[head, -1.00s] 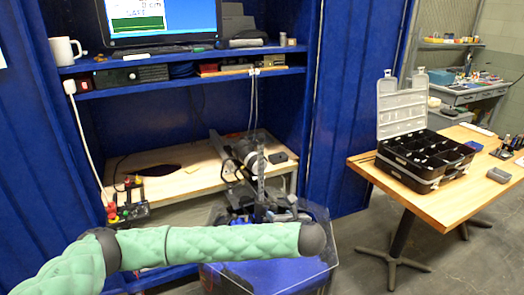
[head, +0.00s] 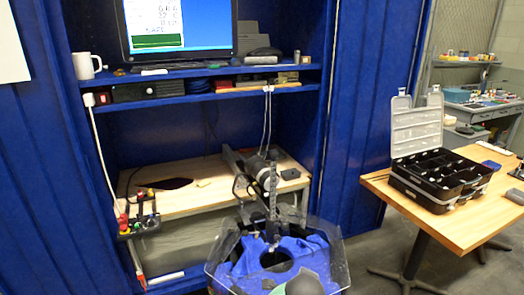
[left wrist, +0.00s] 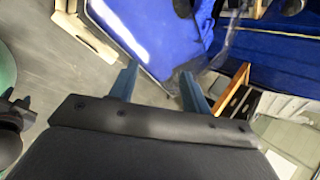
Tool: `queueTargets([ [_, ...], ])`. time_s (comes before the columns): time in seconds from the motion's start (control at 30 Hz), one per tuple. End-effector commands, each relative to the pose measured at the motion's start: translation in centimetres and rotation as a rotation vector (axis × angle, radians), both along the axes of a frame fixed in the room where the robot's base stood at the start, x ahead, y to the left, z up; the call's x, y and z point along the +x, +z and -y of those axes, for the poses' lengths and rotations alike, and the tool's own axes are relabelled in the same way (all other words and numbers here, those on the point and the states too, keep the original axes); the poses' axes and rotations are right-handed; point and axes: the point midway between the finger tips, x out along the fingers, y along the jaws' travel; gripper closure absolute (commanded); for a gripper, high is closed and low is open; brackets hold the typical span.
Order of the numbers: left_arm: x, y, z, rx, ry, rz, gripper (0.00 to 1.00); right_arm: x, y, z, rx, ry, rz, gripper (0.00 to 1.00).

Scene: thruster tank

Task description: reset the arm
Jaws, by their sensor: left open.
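The tank (head: 338,262) stands low at the centre of the head view, with clear angled walls and blue material (head: 245,262) inside around a dark round opening. A dark upright arm with a slotted bar (head: 272,190) rises over it, joined to a grey beam (head: 232,163) on the bench. In the left wrist view, my left gripper (left wrist: 158,88) shows two separated bluish fingers with nothing seen between them. A blue, clear-edged surface (left wrist: 165,35), apparently the tank, is beyond the fingers. My left gripper is outside the head view, and my right gripper is in neither view.
At right, a wooden table (head: 440,222) carries an open black organizer case (head: 440,180).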

Motion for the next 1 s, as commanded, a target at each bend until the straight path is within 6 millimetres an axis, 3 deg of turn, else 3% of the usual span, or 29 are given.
queueTargets([
  [0.47, -5.9, -4.1, -7.1, -0.414, 0.467, -0.208, 0.52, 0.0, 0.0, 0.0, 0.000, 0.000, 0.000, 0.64],
  [1.0, -14.8, -9.5, -19.5, -0.720, 1.097, -0.353, 0.52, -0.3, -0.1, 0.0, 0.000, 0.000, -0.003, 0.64],
])
